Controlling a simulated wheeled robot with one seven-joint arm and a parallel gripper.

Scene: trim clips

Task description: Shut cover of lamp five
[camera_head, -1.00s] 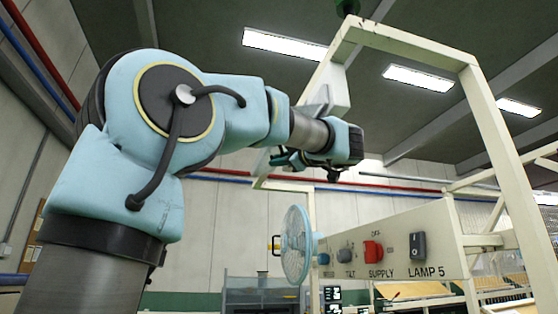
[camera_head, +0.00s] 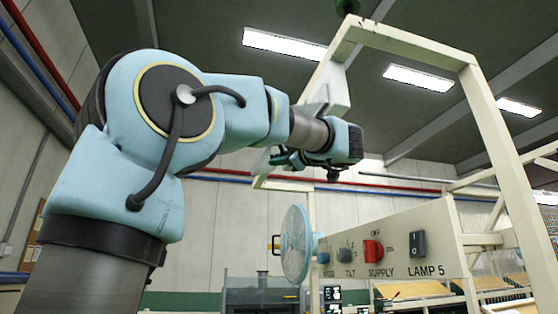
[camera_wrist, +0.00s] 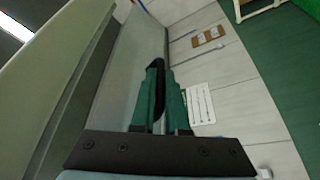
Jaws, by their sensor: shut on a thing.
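My gripper (camera_head: 287,158) is at the end of the arm, beside the pale frame, and is partly hidden by the wrist. In the wrist view its green fingers (camera_wrist: 161,98) are close together at the edge of a grey, flat plate (camera_wrist: 130,75), which looks like the lamp cover. The gripper is shut on it; the exact contact is hard to see. In the head view a pale plate (camera_head: 262,161) shows beside the fingers. A white housing (camera_head: 337,90) is fixed to the frame above. The LAMP 5 switch (camera_head: 418,244) sits on the control panel (camera_head: 452,228).
The cream frame (camera_head: 493,130) rises right of the arm. A blue fan (camera_head: 296,244) stands at the panel's left end, below the gripper. A red supply switch (camera_head: 373,250) is on the panel. The wrist view shows a pale wall and green floor (camera_wrist: 270,60) to the right.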

